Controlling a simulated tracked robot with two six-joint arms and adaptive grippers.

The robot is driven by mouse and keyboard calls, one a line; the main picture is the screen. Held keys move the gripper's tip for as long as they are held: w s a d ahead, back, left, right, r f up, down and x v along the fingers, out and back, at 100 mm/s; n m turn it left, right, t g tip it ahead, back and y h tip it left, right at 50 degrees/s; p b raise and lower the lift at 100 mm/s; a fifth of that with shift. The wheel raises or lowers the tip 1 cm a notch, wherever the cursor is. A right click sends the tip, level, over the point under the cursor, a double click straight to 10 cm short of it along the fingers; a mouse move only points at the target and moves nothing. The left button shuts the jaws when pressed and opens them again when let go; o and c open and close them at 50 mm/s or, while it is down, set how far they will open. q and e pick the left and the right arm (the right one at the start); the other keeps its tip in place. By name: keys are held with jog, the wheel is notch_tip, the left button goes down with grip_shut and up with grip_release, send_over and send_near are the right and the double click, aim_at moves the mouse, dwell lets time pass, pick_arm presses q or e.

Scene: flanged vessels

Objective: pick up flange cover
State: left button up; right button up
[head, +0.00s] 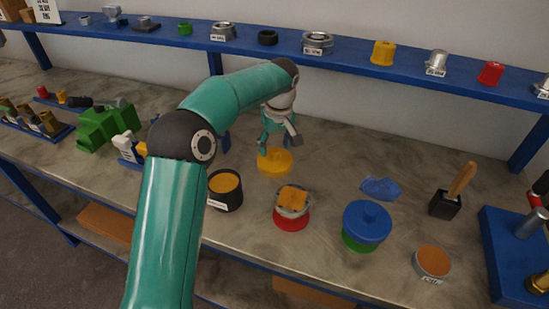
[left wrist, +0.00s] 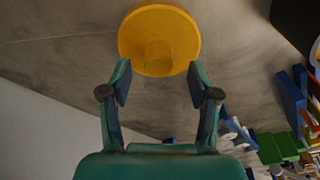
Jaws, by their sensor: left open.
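A yellow flange cover (head: 275,162), a round disc with a raised knob, lies on the grey workbench. My left gripper (head: 278,143) points down just above it, and its fingers partly hide the knob in the head view. In the left wrist view the yellow cover (left wrist: 159,22) lies beyond the open fingertips of my left gripper (left wrist: 159,85), with the knob roughly centred between them. The fingers look clear of the cover. My right gripper is not in view.
A black pot with yellow contents (head: 226,190) and a red-based flanged vessel (head: 292,216) stand in front of the yellow cover. A blue flat piece (head: 380,188) and a black brush holder (head: 445,206) are to the right. A blue shelf (head: 345,64) with parts runs behind.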

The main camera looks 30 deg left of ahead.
aim_at(275, 150)
pick_arm(q)
jog(key=f, duration=0.3)
jog(key=shift+w+a+f, duration=0.15)
jog(key=shift+a, duration=0.05)
grip_shut()
